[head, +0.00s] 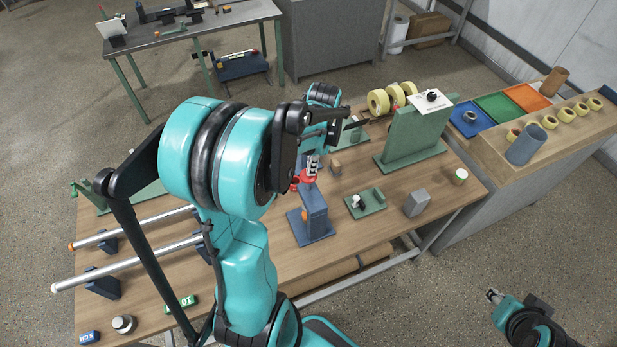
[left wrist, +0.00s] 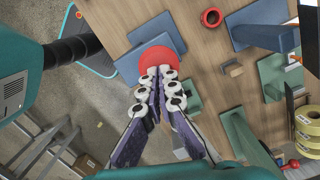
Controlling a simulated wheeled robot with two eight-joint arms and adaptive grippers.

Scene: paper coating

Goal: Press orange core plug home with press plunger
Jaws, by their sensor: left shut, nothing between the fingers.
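The blue press (head: 314,212) stands upright on its base plate on the wooden bench. The orange core plug (head: 305,214) shows as a small orange patch at its front left; how deep it sits is hidden. The press plunger's red round knob (head: 309,178) is at the top of the press. My left gripper (head: 313,162) is at the knob from above, shut and empty. In the left wrist view its fingertips (left wrist: 160,72) overlap the near edge of the red knob (left wrist: 157,54); contact is unclear. My right gripper (head: 495,296) is low at right, away from the bench, its jaws too small to judge.
A red ring (left wrist: 211,18) lies near the press. A green fixture (head: 366,203), a grey block (head: 417,203) and a green upright panel (head: 414,135) stand to the right. Two metal rods (head: 135,262) lie on supports at left. Bare bench surrounds the front of the press.

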